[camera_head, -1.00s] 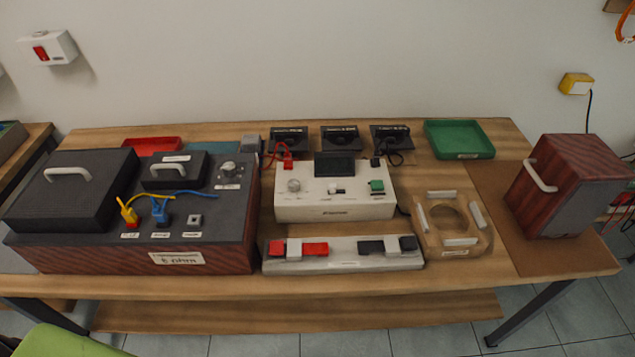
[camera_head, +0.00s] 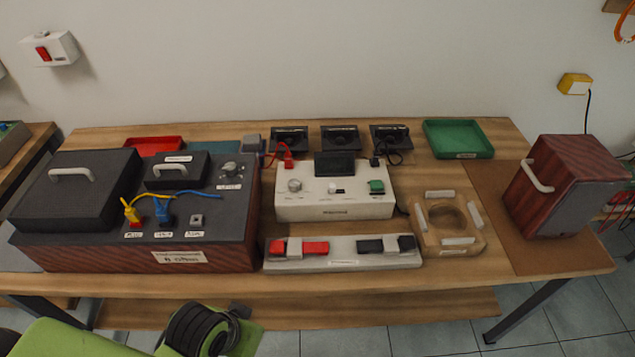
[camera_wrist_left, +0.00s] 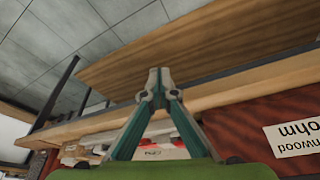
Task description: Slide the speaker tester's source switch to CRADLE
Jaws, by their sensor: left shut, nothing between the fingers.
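The speaker tester (camera_head: 335,208) is a white box in the middle of the bench, with a dark display, a round knob, a green button and a small slide switch (camera_head: 337,191) below the display. The switch's labels are too small to read. My left gripper (camera_head: 240,311) is low at the bottom of the head view, in front of the bench edge and well apart from the tester. In the left wrist view its fingertips (camera_wrist_left: 158,75) meet, with nothing between them. My right gripper is not in view.
A large dark box (camera_head: 110,258) with yellow and blue plugs stands left of the tester. A white bar (camera_head: 345,263) with red and black clamps lies in front of it. A wooden ring fixture (camera_head: 478,240) and a red-brown speaker (camera_head: 548,195) are to the right.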

